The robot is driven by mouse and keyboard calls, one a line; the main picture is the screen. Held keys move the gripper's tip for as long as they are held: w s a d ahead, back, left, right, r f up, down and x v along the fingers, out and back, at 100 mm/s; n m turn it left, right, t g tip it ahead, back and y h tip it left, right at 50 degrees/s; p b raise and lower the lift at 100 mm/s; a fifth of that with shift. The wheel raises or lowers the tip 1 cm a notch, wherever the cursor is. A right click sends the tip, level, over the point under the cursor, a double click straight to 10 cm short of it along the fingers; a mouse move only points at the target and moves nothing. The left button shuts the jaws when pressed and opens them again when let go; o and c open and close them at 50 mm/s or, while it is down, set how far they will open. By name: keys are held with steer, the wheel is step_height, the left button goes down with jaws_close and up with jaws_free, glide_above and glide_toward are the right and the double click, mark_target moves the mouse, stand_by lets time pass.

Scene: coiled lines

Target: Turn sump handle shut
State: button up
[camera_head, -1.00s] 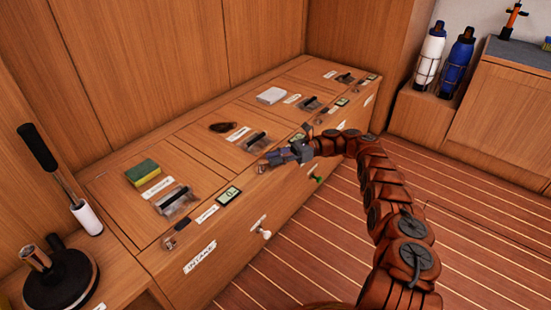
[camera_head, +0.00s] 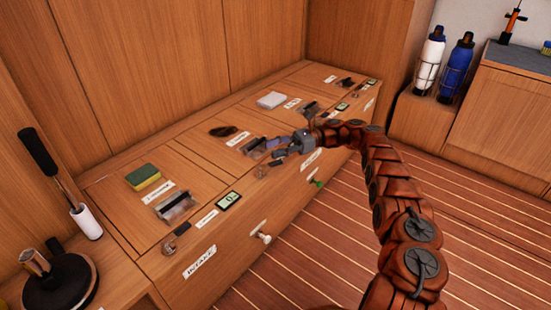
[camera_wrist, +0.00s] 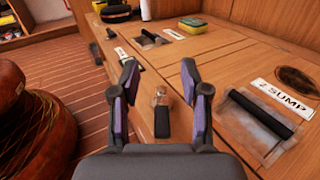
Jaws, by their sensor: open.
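The white "2 SUMP" label (camera_wrist: 281,98) lies on the wooden locker top, right of my gripper in the wrist view. Beside it a black bar handle (camera_wrist: 262,113) sits in a clear recessed plate; it also shows in the head view (camera_head: 253,146). A small lever with a dark grip (camera_wrist: 162,122) and a clear or metallic end stands near the front edge; it also shows in the head view (camera_head: 261,172). My gripper (camera_wrist: 159,76) is open and empty, and in the wrist view the lever appears between its fingers, apart from them. It also shows over the sump section in the head view (camera_head: 274,149).
Similar hatches run along the locker, with a sponge (camera_head: 142,176), a dark oval (camera_head: 223,131) and a white pad (camera_head: 271,100) on top. A small display (camera_head: 229,201) and a white knob (camera_head: 264,237) are nearer. Free floor lies right.

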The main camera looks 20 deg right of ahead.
mark_target(276, 162)
steer(key=shift+r, duration=1.95)
steer(key=shift+c, duration=0.2)
